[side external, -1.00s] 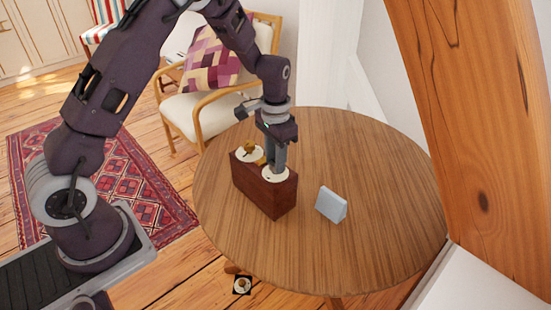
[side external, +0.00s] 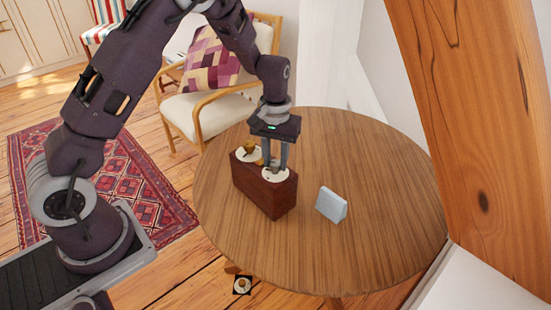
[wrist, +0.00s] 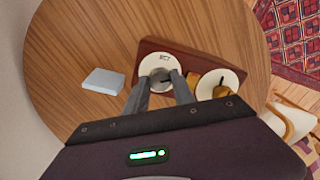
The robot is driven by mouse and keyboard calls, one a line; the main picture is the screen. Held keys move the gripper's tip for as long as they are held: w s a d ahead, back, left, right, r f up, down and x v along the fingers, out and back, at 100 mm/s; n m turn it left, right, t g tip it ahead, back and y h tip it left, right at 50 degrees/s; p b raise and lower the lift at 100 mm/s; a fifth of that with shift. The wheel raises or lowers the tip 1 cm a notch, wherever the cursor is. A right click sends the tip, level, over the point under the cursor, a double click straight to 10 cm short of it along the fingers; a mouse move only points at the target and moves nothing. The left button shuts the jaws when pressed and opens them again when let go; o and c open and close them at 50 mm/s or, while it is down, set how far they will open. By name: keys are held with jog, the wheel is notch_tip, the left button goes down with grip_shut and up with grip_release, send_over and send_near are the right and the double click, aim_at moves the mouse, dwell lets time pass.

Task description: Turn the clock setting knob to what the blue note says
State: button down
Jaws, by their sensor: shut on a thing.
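The clock is a dark red-brown wooden box (side external: 273,197) on the round table, with two white dials on top. A brass knob (side external: 249,146) stands on one dial; it also shows in the wrist view (wrist: 221,91). My gripper (side external: 277,168) points down over the other dial (side external: 268,180), its fingers shut on the small knob at that dial's centre.
The round wooden table (side external: 370,170) is clear around the box and note. A cushioned armchair (side external: 205,108) stands behind the table. A thick timber brace (side external: 480,130) rises at the right. A small dark square item (side external: 242,285) lies below the table's front edge.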

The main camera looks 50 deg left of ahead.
aim_at(276, 163)
jog(key=shift+r, duration=0.1)
dwell(0.4)
jog(key=c, duration=1.1)
grip_release()
jog(key=shift+o, duration=0.2)
notch_tip(276, 163, up, 7)
jog(key=shift+r, duration=0.1)
jog(key=s+d+r+m+t, duration=0.3)
jog(key=s+d+r, duration=0.1)
jog(key=s+r, duration=1.05)
jog(key=s+d+r+m+t, duration=0.1)
jog(key=s+m+t, duration=0.1)
jog(key=s, duration=1.1)
jog(key=shift+m+t, duration=0.3)
jog(key=shift+m, duration=0.1)
